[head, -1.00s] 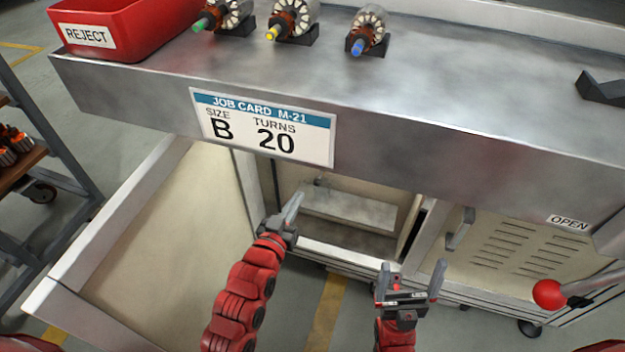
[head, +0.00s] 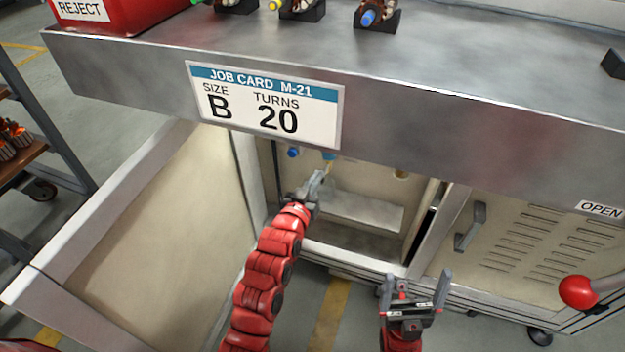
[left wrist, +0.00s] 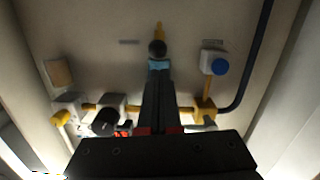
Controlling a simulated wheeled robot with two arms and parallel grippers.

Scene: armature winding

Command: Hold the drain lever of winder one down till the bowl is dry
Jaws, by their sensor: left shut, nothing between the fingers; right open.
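My left gripper (head: 318,178) is shut and empty, reaching into the open cabinet under the bench. In the left wrist view its fingers (left wrist: 158,75) point at a dark round knob (left wrist: 157,47) with a light-blue collar below and a yellow tip above. The fingers overlap the collar; I cannot tell whether they touch it. In the head view a light-blue part (head: 329,155) shows just above the fingertips. No part is clearly marked as the drain lever, and I cannot make out the bowl. My right gripper (head: 414,282) is open and empty, outside the cabinet.
A blue knob (head: 293,152) shows in the cabinet; a blue cap (left wrist: 220,66), brass fittings and a dark hose (left wrist: 262,60) show in the left wrist view. The bench edge (head: 450,140) overhangs the cabinet. A door (head: 170,220) stands open at left; a red ball handle (head: 578,291) is at right.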

